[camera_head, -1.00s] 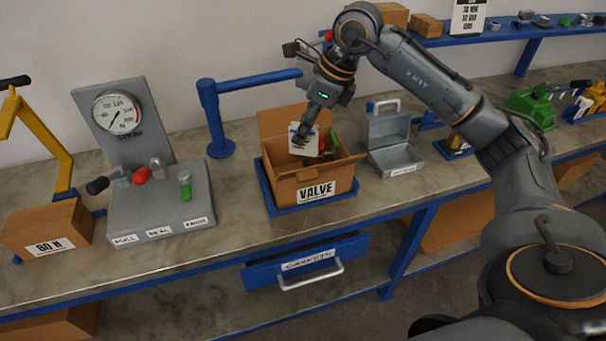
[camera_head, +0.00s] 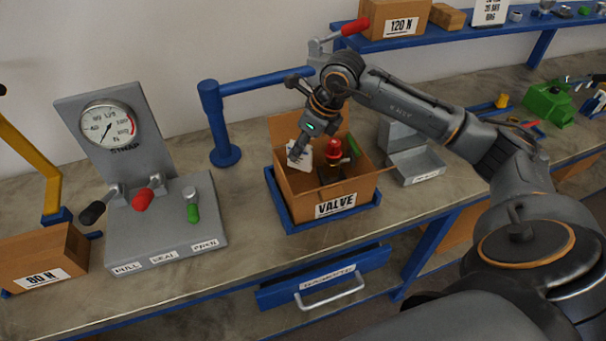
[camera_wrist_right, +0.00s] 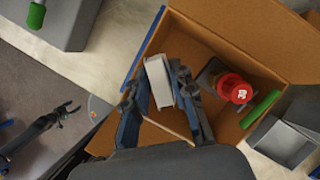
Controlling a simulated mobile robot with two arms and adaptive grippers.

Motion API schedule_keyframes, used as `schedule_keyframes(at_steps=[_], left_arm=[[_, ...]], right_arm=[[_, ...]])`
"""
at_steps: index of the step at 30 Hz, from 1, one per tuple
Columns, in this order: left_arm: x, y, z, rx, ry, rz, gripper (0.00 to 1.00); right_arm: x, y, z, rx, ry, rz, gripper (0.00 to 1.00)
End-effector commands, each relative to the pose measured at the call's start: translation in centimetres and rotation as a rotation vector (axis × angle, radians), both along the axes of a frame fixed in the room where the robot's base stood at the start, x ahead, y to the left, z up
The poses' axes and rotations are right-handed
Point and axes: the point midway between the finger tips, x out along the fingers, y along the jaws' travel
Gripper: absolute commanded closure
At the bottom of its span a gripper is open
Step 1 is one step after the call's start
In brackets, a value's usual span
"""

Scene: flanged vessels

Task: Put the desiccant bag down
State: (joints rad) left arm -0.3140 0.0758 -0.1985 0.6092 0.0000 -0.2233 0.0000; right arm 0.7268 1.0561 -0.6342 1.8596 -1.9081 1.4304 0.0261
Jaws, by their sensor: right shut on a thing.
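The desiccant bag (camera_head: 305,157) is a small white packet. My right gripper (camera_head: 297,153) is shut on it, pointing down at the left part of the open cardboard box (camera_head: 302,193) labelled VALVE. In the right wrist view the bag (camera_wrist_right: 159,84) sits between the two fingers, over the box's interior; I cannot tell whether it touches the bottom. A valve with a red top (camera_head: 334,150) stands in the box, right of the bag, apart from it. A green item (camera_head: 351,147) is at the box's right side. My left gripper (camera_wrist_right: 74,108) shows open and empty at the wrist view's left.
The box stands in a blue tray (camera_head: 318,224). A gauge stand (camera_head: 165,235) is to the left, and an open grey metal case (camera_head: 418,167) to the right. A blue post with an arm (camera_head: 222,125) stands behind. The box flaps are open.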

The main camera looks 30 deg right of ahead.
Motion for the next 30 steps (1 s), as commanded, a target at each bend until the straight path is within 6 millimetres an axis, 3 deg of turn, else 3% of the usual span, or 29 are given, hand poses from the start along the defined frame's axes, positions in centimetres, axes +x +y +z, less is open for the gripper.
schedule_keyframes(at_steps=[5, 9, 15, 22, 30], left_arm=[[0.0, 0.0, 1.7, 0.000, -0.002, -0.002, 0.43], [1.6, 0.0, 2.3, -0.001, -0.024, -0.003, 0.43], [3.1, 0.0, 2.7, -0.003, -0.048, -0.004, 0.43], [2.2, 0.1, 3.6, 0.000, -0.035, -0.004, 0.43], [1.5, 0.2, 3.4, 0.001, -0.023, -0.004, 0.43]], right_arm=[[-0.1, 0.0, -4.3, 0.001, 0.004, -0.001, 1.00], [0.0, 0.1, -6.6, 0.001, 0.002, 0.001, 1.00], [0.0, 0.0, -8.1, 0.001, 0.000, 0.000, 1.00], [0.0, 0.0, -11.0, 0.001, 0.002, -0.001, 1.00], [0.1, 0.0, -11.4, 0.001, -0.002, 0.001, 1.00]])
